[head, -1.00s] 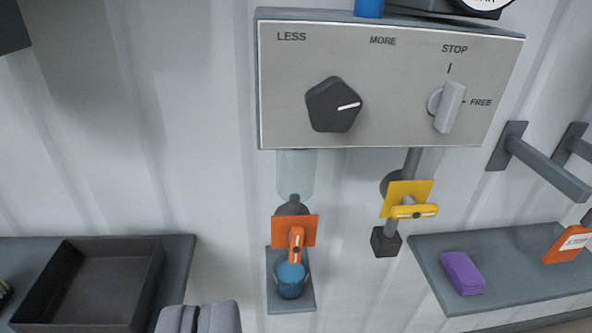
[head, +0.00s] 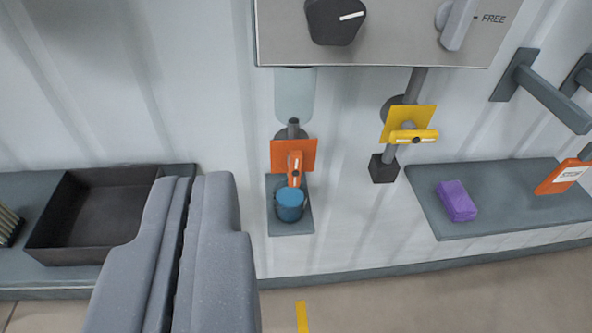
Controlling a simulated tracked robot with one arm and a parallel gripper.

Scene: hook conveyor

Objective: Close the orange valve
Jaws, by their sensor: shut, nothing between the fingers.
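The orange valve (head: 294,165) is on the wall below the control panel, under a clear tube. Its orange handle points down along the pipe, in front of an orange plate. A blue bucket (head: 290,205) stands on a small shelf directly beneath it. My gripper (head: 203,185) is at the lower left of the picture, its grey fingers shut together and empty. The fingertips appear to the left of the valve and are apart from it. Nothing hides the valve.
A yellow valve (head: 413,136) with its handle sideways is to the right. The control panel (head: 400,45) with knobs is above. A dark tray (head: 90,215) sits on the left shelf. A purple block (head: 457,200) and an orange tagged item (head: 565,175) are on the right shelf (head: 480,227).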

